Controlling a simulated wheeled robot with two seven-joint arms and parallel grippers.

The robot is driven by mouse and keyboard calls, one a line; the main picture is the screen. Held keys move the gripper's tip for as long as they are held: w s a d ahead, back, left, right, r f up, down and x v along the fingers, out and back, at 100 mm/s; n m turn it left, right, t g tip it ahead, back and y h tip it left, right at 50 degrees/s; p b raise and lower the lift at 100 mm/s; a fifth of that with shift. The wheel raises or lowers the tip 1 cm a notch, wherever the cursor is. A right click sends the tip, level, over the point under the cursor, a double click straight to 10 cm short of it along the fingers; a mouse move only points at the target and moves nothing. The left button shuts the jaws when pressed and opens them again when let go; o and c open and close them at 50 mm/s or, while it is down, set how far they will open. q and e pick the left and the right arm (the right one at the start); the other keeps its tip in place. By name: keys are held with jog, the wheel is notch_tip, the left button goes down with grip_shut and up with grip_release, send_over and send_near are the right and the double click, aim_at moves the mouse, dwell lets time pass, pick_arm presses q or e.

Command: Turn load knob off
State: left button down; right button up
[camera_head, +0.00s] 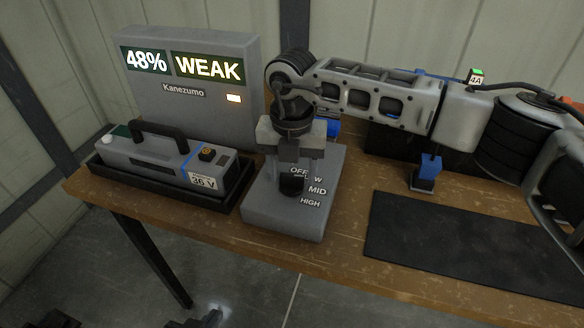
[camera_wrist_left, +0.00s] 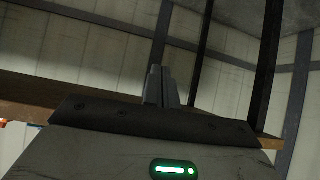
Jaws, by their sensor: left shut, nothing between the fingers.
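The load knob (camera_head: 291,184) is a dark knob on a grey box with OFF, LOW, MID and HIGH labels. Its exact pointer direction is hard to make out. My right gripper (camera_head: 293,168) points down over the box, its fingers apart on either side of the knob. It looks open; contact with the knob cannot be made out. The fingers partly cover the LOW label. My left gripper (camera_wrist_left: 161,86) shows in the left wrist view, shut and empty, away from the knob. I cannot clearly pick it out in the head view.
A display unit (camera_head: 190,110) reading 48% and WEAK stands behind. A 36 V battery (camera_head: 160,160) with a handle sits in a black tray (camera_head: 103,180) at left. A black mat (camera_head: 475,245) and a small blue item (camera_head: 427,172) lie to the right on the wooden table (camera_head: 345,255).

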jog(key=c, duration=0.6)
